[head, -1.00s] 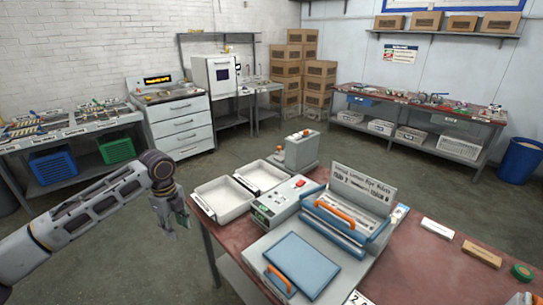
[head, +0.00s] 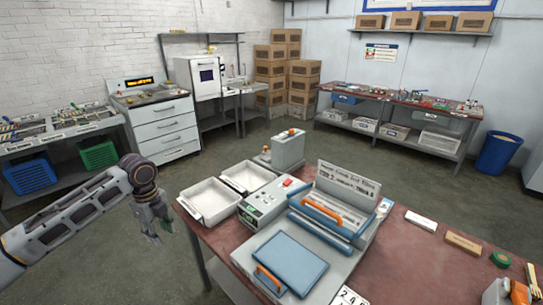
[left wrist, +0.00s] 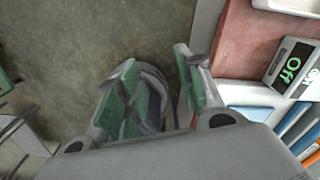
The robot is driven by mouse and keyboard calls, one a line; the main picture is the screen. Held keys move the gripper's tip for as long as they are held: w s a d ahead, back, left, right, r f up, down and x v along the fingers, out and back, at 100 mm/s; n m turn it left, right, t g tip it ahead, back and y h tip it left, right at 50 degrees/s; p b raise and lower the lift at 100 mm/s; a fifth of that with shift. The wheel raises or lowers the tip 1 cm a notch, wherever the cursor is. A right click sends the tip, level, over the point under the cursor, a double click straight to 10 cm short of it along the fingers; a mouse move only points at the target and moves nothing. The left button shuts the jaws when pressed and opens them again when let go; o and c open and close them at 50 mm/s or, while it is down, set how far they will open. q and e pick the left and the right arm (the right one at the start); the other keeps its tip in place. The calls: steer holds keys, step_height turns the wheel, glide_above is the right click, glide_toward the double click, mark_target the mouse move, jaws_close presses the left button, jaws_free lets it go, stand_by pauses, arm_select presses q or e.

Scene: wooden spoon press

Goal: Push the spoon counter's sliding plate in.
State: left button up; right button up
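A grey press-like machine with a printed panel (head: 348,182) stands on the red table; I take it for the spoon counter. A flat blue plate (head: 290,258) with an orange handle (head: 269,279) sticks out at its front. A blue bar with a second orange handle (head: 322,216) lies behind it. My left gripper (head: 157,232) hangs off the table's left side, open, empty and well apart from the plate. In the left wrist view its green-padded fingers (left wrist: 165,95) are apart over bare floor. My right gripper is not in view.
A control box (head: 267,203) with a red button stands left of the machine; its display (left wrist: 291,64) reads "Off". Two white trays (head: 210,202) sit at the table's left edge. Small blocks (head: 421,221) lie to the right on the red table (head: 400,270).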

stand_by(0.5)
arm_select(q)
steer(key=w+f+n+t+h, duration=0.1)
steer(key=w+f+n, duration=0.3)
steer(key=f, duration=0.6)
steer(key=w+f+n+t, duration=0.1)
steer(key=w+f+n, duration=0.2)
steer(key=f, duration=0.7)
steer(key=s+a+f+n+t, duration=0.1)
steer(key=s+f+n, duration=0.25)
steer(key=f, duration=0.85)
steer(key=s+f+n, duration=0.3)
steer(key=s+f, duration=0.2)
steer(key=f, duration=0.6)
steer(key=s+d+f+n+y, duration=0.15)
steer(key=s+f+n, duration=0.25)
steer(key=s+f, duration=1.6)
steer(key=s+d+f, duration=0.1)
steer(key=s+d, duration=0.1)
steer(key=s, duration=0.6)
steer(key=s+d+f+n+g, duration=0.1)
steer(key=s+d+f, duration=0.1)
steer(key=s, duration=0.7)
steer(key=s+d+f+n+g, duration=0.1)
steer(key=s+d+f, duration=0.1)
steer(key=s, duration=0.7)
steer(key=shift+s+d, duration=0.2)
steer(key=shift+d, duration=0.4)
